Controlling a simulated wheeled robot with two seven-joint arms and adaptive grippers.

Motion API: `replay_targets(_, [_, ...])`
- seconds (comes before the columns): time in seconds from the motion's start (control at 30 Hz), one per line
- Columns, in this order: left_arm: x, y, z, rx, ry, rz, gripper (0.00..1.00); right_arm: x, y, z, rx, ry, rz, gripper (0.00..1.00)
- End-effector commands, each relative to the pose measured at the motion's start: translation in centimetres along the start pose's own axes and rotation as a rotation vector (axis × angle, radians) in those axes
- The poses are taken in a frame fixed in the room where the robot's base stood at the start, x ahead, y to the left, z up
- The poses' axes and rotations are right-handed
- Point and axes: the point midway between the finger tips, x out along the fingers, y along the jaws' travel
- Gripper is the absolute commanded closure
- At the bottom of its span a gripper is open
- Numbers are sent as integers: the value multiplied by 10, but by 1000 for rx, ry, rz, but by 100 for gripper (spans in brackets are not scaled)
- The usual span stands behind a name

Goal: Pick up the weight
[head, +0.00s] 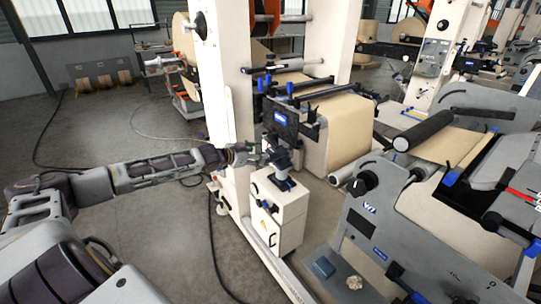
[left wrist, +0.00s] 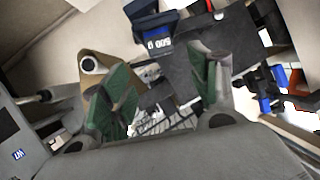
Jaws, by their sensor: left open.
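My left gripper (head: 262,159) reaches in from the left and is at the dark device on the white cabinet. In the left wrist view its two green-padded fingers (left wrist: 165,88) stand apart with nothing clearly held between them. A dark blue block with a bright blue label (left wrist: 158,43), printed with what looks like a gram figure, lies beyond the fingertips. I cannot tell for sure whether it is the weight. The device has a dark panel (head: 283,122) above a grey part (head: 282,164). My right gripper is not in view.
The white cabinet (head: 279,215) stands against a tall cream machine post (head: 232,195). A roll of brown paper (head: 345,125) is behind it. Open floor (head: 155,230) is at the left.

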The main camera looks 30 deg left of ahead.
Motion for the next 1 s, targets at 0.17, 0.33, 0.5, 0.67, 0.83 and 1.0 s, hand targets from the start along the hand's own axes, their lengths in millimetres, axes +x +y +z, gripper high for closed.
replay_targets(0.17, [6,-2,1,-3,0,-4,39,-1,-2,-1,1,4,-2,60])
replay_targets(0.33, [12,-2,1,-4,0,-5,39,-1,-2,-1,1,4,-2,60])
replay_targets(0.5, [19,-2,0,-3,1,-4,39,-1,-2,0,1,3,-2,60])
replay_targets(0.67, [24,-1,0,-2,1,-3,39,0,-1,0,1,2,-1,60])
replay_targets(0.83, [28,0,1,-1,-1,0,39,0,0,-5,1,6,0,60])
replay_targets(1.0, [28,0,1,0,-1,0,39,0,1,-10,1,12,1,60])
